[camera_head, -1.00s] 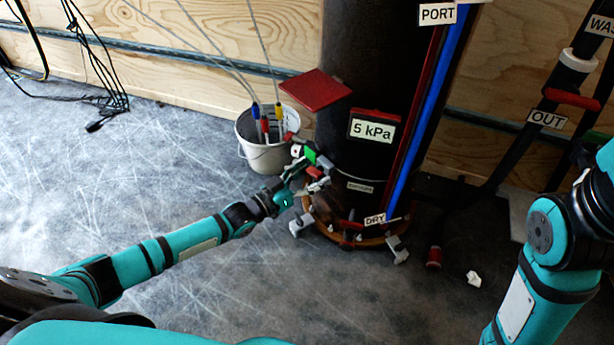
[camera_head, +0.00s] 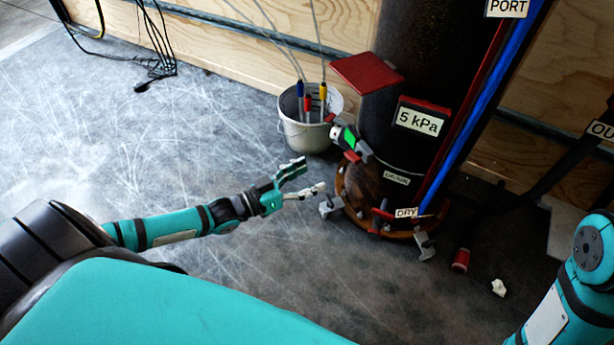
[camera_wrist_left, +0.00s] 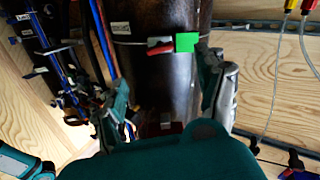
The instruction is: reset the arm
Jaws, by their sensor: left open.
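My left gripper (camera_head: 306,180) is open and empty in the head view. It is over the floor, left of the base of the dark filter column (camera_head: 385,150) and apart from it. In the left wrist view my two fingers (camera_wrist_left: 165,100) stand apart, with the column (camera_wrist_left: 165,75) beyond them. A green patch (camera_wrist_left: 187,42) and a red handle (camera_wrist_left: 160,47) sit on the column there. In the head view, the green-marked fitting (camera_head: 349,138) sticks out from the column's left side. Part of my right arm shows at the lower right; its gripper is out of view.
A white bucket (camera_head: 308,132) with several coloured-tip cables stands behind my gripper. A red plate (camera_head: 367,72) juts from the column. Clamps (camera_head: 331,206) ring its base. A red cylinder (camera_head: 461,260) and a white scrap (camera_head: 498,287) lie on the floor.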

